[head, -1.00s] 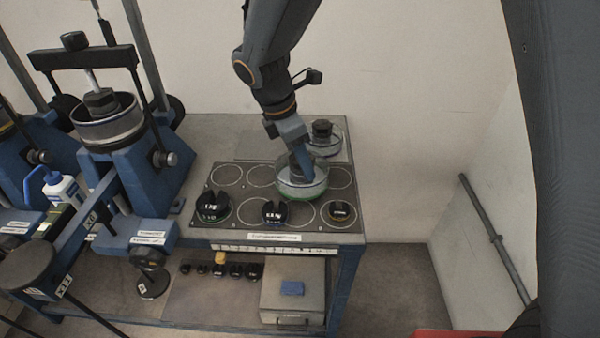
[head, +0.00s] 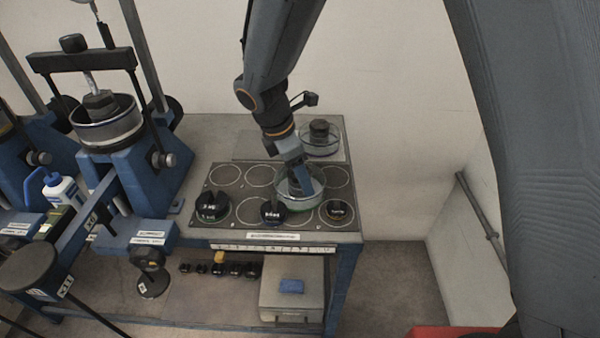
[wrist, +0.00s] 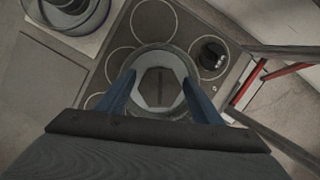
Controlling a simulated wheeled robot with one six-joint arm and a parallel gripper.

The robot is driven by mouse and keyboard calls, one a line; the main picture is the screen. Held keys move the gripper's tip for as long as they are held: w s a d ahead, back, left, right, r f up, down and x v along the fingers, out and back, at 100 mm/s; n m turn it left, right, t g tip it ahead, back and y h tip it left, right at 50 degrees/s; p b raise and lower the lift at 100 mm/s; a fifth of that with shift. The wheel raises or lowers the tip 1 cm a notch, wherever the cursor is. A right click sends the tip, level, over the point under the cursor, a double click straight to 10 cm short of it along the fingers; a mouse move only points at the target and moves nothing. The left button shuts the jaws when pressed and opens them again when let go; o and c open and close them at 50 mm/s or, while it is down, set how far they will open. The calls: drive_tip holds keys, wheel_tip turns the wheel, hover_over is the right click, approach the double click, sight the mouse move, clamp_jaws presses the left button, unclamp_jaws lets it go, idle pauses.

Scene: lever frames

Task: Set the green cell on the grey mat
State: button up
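The green cell (head: 313,189) is a clear round pot with a green band low on its side, over the dark tray with printed circles. My gripper (head: 302,182) points down into it.
A second clear cell with a black top (head: 320,140) stands at the back right, near the mat. Black weights (head: 212,207) stand along the front of the tray (head: 235,227). A blue press (head: 125,170) stands at the left. The mat's visible part is bare.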

drive_tip(key=b+v, duration=0.2)
drive_tip(key=v, duration=1)
